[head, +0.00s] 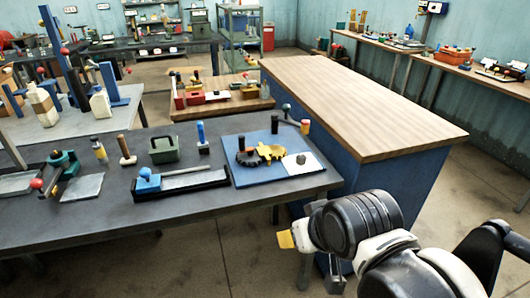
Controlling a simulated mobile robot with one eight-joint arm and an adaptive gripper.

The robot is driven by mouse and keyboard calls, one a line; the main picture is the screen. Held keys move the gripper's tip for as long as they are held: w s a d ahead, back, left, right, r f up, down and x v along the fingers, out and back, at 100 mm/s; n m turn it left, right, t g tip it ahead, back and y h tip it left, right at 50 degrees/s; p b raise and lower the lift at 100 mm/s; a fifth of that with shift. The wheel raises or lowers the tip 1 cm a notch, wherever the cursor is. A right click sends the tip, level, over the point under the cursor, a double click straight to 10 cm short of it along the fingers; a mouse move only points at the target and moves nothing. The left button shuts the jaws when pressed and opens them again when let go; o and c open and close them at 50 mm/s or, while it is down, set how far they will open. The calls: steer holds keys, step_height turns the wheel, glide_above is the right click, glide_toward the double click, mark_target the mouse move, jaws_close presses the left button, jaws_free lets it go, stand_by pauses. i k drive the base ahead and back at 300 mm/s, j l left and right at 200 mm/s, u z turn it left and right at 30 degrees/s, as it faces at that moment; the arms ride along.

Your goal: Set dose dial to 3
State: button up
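No dial with a readable scale or number can be made out. A small dark knob on a white square plate (303,165) sits on a blue board (250,178) at the right end of the dark workbench; I cannot tell whether it is the dose dial. My gripper (287,239) shows at the lower right, in front of the bench's right end and apart from everything on it. A yellow tip shows at its left side. The rest is hidden by my arm, and I cannot see whether it is open or shut.
The dark bench (100,218) also bears a green box (165,151), a black tray with a blue-knobbed tool (185,183), and a green clamp-like tool (62,170). A blue cabinet with a bare wooden top (360,100) stands behind my arm. Floor is free in front.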

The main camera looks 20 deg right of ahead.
mark_target(300, 158)
steer(key=i+l, duration=0.85)
